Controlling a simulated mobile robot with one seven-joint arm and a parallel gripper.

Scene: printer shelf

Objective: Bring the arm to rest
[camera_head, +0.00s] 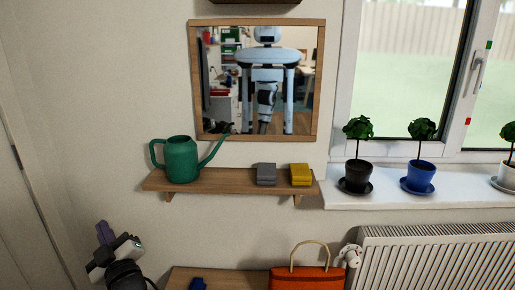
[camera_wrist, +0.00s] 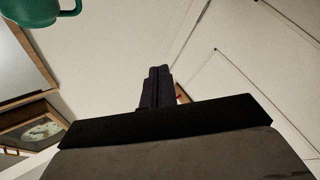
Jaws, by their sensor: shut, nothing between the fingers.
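My gripper (camera_head: 104,232) is at the lower left in the head view, in front of the bare wall, left of and below the wooden shelf. Its dark fingers point up. In the wrist view my gripper (camera_wrist: 157,76) shows its dark fingers closed together with nothing between them. Part of my arm shows at the bottom left edge of the head view; the rest is out of frame.
A wooden shelf (camera_head: 222,182) holds a green watering can (camera_head: 182,160), a grey box (camera_head: 266,174) and a yellow box (camera_head: 301,174). A mirror (camera_head: 193,85) hangs above. Below are an orange bag (camera_head: 300,279) and a radiator (camera_head: 440,258). Potted plants stand on the windowsill (camera_head: 455,190).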

